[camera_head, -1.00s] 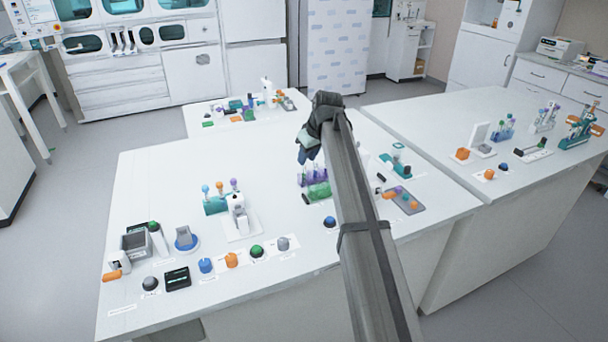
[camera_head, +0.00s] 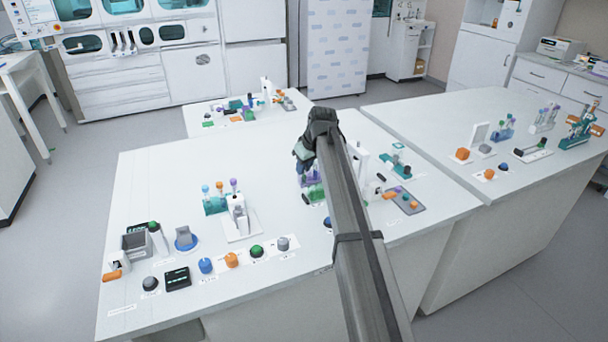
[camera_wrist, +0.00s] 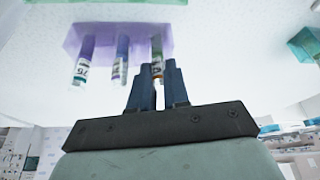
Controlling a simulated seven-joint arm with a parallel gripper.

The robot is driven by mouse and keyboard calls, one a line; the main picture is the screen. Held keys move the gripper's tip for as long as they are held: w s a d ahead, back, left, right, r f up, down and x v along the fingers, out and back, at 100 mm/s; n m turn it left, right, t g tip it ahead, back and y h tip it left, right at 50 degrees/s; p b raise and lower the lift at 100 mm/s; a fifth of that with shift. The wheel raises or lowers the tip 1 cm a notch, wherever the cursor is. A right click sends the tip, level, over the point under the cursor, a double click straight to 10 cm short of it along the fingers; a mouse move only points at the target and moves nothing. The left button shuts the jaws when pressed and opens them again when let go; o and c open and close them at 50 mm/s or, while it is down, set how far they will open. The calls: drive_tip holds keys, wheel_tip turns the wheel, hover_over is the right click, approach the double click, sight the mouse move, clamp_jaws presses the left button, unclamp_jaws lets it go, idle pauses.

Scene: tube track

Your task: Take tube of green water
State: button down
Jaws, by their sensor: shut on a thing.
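In the wrist view a purple rack (camera_wrist: 105,38) holds three tubes. My gripper (camera_wrist: 157,72) is shut on the rightmost tube (camera_wrist: 157,48); its blue fingers stand either side of it. This tube has a yellowish-dark label or content, and a green colour cannot be clearly told. The other two tubes, one with a printed label (camera_wrist: 80,66) and one in the middle (camera_wrist: 121,58), stand apart from the fingers. In the head view my gripper (camera_head: 303,157) is over the purple rack (camera_head: 311,181), mostly hidden by my arm.
A green rack (camera_wrist: 303,44) is at the right in the wrist view. In the head view a teal rack with tubes (camera_head: 216,205) stands left beside a white device (camera_head: 239,214). Coloured buttons line the front edge. The table's left middle is clear.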

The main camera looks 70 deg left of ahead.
wheel_tip(320, 180, up, 10)
idle(0.7)
